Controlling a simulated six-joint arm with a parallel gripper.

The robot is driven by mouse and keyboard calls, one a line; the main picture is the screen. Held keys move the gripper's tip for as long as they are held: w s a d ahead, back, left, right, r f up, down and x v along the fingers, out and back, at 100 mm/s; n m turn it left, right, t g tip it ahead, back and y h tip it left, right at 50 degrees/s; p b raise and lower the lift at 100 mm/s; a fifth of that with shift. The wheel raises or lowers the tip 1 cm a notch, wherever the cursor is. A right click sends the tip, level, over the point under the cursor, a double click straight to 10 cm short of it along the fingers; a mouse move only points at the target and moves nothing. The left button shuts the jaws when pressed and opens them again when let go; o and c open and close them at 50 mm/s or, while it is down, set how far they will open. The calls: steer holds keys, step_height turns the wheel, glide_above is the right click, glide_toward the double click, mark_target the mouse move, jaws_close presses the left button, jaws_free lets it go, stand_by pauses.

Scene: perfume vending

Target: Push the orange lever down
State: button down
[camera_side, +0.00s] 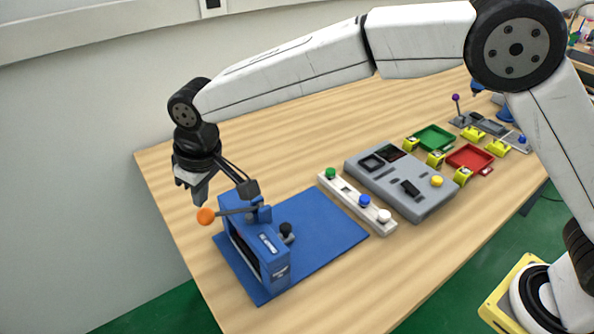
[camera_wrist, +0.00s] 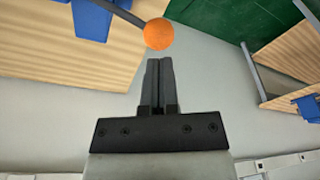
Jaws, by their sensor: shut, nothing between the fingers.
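The orange lever is a grey rod ending in an orange ball (camera_side: 206,216). It sticks out to the left from the blue machine (camera_side: 262,248) in the side view, roughly level. My gripper (camera_side: 198,199) is shut and empty, pointing down just above the orange ball in the side view. In the wrist view the shut fingertips (camera_wrist: 159,62) lie just below the orange ball (camera_wrist: 159,34) in the picture. I cannot tell whether they touch it. The rod (camera_wrist: 118,12) runs from the ball to the upper left there.
The machine stands on a blue mat (camera_side: 325,222) near the table's left edge. To its right are a white button strip (camera_side: 345,194), a grey panel (camera_side: 400,190), a green tray (camera_side: 434,137) and a red tray (camera_side: 470,157). The ball overhangs near the table edge.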

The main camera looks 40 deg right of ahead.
mark_target(207, 212)
steer(key=shift+s+d+x, duration=0.1)
steer(key=shift+s+x, duration=0.1)
steer(key=shift+x, duration=0.9)
steer(key=shift+s+d+x, duration=0.15)
steer(key=shift+s+x, duration=0.05)
steer(key=shift+x, duration=0.9)
steer(key=shift+s+d+x, duration=0.1)
steer(key=shift+s+x, duration=0.1)
steer(key=shift+x, duration=0.95)
stand_by(1.4)
stand_by(0.3)
steer(key=shift+w+a+r+v, duration=0.1)
steer(key=shift+w+a+v, duration=0.15)
steer(key=shift+v, duration=1.55)
steer(key=shift+w+a+r+v, duration=0.15)
steer(key=shift+w+v, duration=0.25)
steer(key=shift+v, duration=1.45)
steer(key=shift+w+a+v, duration=0.15)
steer(key=shift+w+v, duration=0.15)
steer(key=shift+v, duration=1.5)
